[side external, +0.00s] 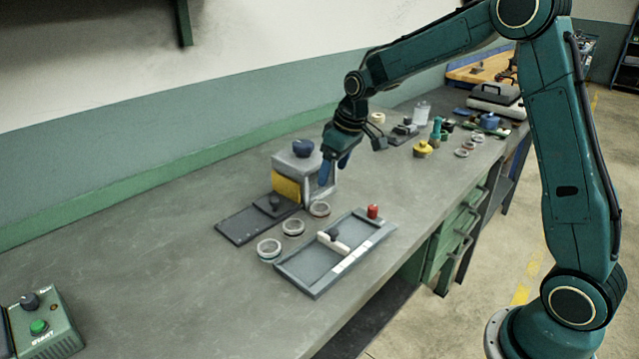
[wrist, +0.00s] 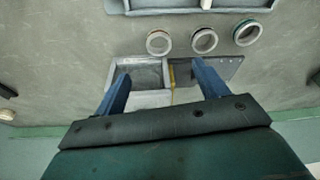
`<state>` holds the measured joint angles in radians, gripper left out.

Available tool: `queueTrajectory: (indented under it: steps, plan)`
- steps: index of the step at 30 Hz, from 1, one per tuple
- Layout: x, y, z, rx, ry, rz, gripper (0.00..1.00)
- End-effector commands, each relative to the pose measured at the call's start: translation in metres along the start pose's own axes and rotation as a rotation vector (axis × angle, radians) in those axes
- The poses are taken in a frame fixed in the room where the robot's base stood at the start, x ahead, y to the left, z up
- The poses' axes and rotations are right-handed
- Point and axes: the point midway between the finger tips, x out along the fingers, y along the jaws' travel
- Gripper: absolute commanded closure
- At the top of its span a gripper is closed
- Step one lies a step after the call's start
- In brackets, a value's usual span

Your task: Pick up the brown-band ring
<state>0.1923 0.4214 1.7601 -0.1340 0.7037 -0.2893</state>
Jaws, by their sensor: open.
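Three rings lie in a row on the bench between the grinder and the tray. In the side view they are a near ring with a teal band (side external: 268,249), a middle ring (side external: 293,227) and a far ring (side external: 319,209). The wrist view shows the same row as a left ring (wrist: 159,41), a middle ring (wrist: 204,40) and a right ring (wrist: 247,32). Which has the brown band is too small to tell for sure. My gripper (side external: 334,174) is open and empty, above the bench by the grinder, apart from the rings.
The grinder box (side external: 291,164) with a blue knob and yellow side stands beside a dark plate (side external: 239,225). A grey tray (side external: 313,287) with a red knob (side external: 373,211) lies in front of the rings. More rings (side external: 461,152) lie farther right.

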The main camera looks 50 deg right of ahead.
Motion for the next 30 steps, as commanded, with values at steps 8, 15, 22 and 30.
queueTrajectory:
  steps: [8,15,22,30]
  plan:
    - [0.042,-0.001,0.001,-0.001,-0.004,-0.002,0.27]
    - [0.067,0.0,0.0,0.0,-0.001,0.0,0.27]
    - [0.071,0.0,0.0,0.0,-0.001,0.0,0.27]
    - [0.083,0.001,-0.001,0.0,-0.002,0.0,0.27]
